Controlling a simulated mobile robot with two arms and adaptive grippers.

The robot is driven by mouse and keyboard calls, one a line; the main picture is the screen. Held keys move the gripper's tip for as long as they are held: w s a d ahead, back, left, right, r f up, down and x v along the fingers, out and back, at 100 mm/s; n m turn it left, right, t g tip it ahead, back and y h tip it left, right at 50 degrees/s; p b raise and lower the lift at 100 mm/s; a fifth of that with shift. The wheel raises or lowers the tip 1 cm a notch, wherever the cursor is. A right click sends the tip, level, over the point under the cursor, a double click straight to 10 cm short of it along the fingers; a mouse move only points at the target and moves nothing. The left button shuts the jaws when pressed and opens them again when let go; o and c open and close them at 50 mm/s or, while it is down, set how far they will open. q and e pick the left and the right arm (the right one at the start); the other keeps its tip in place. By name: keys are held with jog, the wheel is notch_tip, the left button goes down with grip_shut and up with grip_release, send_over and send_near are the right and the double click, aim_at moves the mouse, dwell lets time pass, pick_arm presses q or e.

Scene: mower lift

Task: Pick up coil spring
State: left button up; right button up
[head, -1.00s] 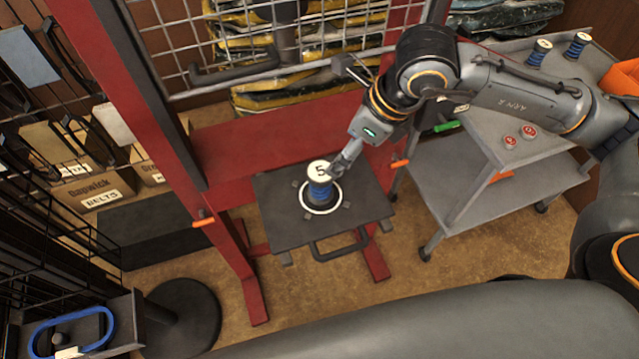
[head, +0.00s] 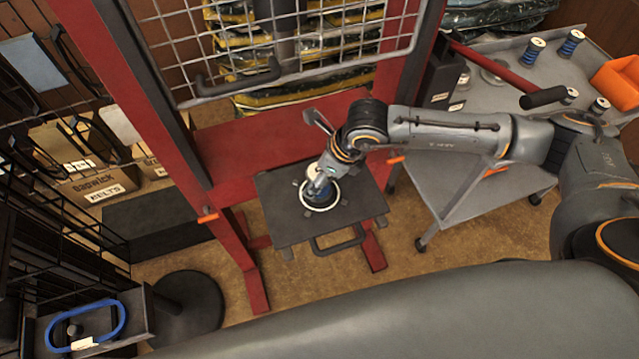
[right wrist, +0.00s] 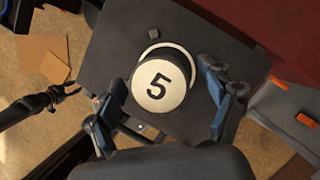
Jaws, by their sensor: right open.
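My left gripper is not seen in the head view.
A red frame (head: 250,150) with a wire guard (head: 330,50) rises behind the plate. A grey cart (head: 480,120) at the right carries several more blue spools and an orange item (head: 618,85). A black wire rack (head: 45,230) stands at the left. A dark jointed shape (right wrist: 40,105) is unclear.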

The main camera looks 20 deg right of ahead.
jog(key=shift+c, duration=0.4)
grip_shut()
jog(key=shift+r, duration=0.15)
